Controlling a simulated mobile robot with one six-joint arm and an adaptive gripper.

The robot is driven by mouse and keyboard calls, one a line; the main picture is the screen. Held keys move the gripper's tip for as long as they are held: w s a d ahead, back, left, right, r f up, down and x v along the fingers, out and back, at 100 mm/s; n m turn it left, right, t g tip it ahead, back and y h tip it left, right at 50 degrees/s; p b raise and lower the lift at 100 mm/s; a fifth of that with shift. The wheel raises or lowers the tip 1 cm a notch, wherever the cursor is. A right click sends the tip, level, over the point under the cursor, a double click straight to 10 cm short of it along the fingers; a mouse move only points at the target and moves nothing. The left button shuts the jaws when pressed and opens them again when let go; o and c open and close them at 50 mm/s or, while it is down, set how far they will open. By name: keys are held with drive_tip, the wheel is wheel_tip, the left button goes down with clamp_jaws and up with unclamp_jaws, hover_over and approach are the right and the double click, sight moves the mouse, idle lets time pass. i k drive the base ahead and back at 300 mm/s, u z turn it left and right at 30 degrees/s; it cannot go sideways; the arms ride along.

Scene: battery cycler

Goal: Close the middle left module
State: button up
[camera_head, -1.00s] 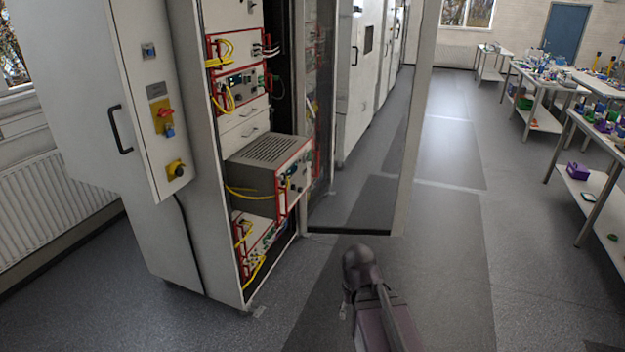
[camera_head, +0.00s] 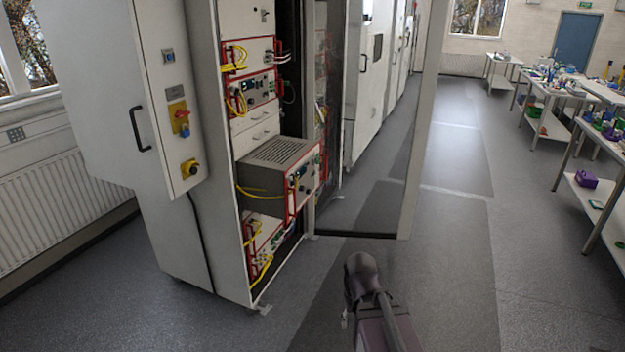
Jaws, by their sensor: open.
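The middle left module (camera_head: 285,155) is a grey box with a vented top and a red-framed front panel. It stands pulled well out of the left cabinet rack (camera_head: 215,130), above the lower module and below a pair of light drawers. A yellow cable runs along its side to the front. Only a dark part of my arm shows at the bottom centre, in front and to the right of the cabinet, apart from the module. My gripper cannot be made out.
An open glass cabinet door (camera_head: 412,150) stands right of the module. A lower module (camera_head: 265,240) with yellow cables sits beneath it. A control panel door (camera_head: 165,100) is at left. Floor (camera_head: 450,270) is clear in front; work tables (camera_head: 590,180) stand at right.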

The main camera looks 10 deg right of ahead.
sight(267, 167)
drive_tip(key=u, duration=0.1)
drive_tip(key=i, duration=0.95)
drive_tip(key=z, duration=0.05)
